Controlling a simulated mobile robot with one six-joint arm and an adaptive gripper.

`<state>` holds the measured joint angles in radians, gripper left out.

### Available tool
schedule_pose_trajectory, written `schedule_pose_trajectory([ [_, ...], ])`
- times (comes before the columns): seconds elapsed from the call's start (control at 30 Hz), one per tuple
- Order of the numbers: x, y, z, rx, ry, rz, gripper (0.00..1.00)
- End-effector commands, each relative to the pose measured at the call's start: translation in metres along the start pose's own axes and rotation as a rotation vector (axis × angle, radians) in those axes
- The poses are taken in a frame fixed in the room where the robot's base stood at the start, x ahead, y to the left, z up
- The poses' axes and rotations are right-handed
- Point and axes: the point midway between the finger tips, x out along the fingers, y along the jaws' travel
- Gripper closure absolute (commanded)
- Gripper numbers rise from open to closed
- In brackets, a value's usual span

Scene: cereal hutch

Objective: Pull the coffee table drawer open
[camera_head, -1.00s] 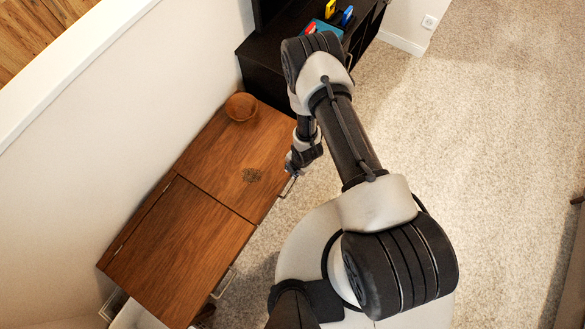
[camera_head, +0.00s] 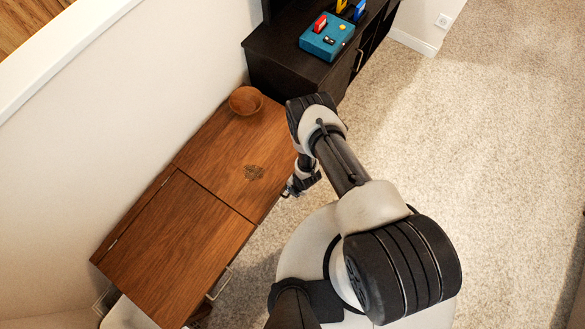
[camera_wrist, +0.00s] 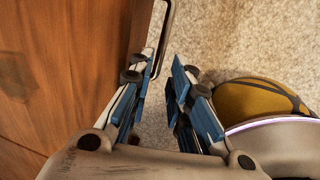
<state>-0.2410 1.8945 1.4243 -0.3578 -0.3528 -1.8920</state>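The wooden coffee table (camera_head: 175,248) stands against the wall at the left in the head view. Its near drawer handle (camera_head: 219,284) sticks out from the front side. My gripper (camera_head: 287,191) is at the front edge of the far half, where it hides most of the other handle. In the wrist view that metal handle (camera_wrist: 168,30) runs down from the top, beside the table's wooden edge (camera_wrist: 138,30). My gripper (camera_wrist: 164,68) has its blue-and-white fingers apart, with the handle's lower end between the fingertips. I cannot tell whether they touch it. No drawer gap shows.
A brown bowl (camera_head: 245,100) sits on the table's far end. A dark cabinet (camera_head: 290,75) with a teal box (camera_head: 327,37) on top stands beyond it. Open carpet (camera_head: 470,130) lies to the right.

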Motion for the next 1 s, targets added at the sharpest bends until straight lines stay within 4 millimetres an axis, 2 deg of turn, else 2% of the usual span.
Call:
schedule_pose_trajectory([
  [0.03,0.014,-0.001,0.0,0.0,-0.001,0.001,0.82],
  [0.1,0.025,-0.001,0.0,-0.001,0.0,0.0,0.82],
  [0.3,0.043,0.0,0.0,0.0,0.0,0.0,0.82],
  [0.67,0.044,0.0,0.0,0.0,0.0,0.0,0.82],
  [0.9,0.044,0.0,0.0,0.001,0.0,0.0,0.98],
  [1.0,0.044,0.0,0.0,0.001,0.0,0.0,1.0],
])
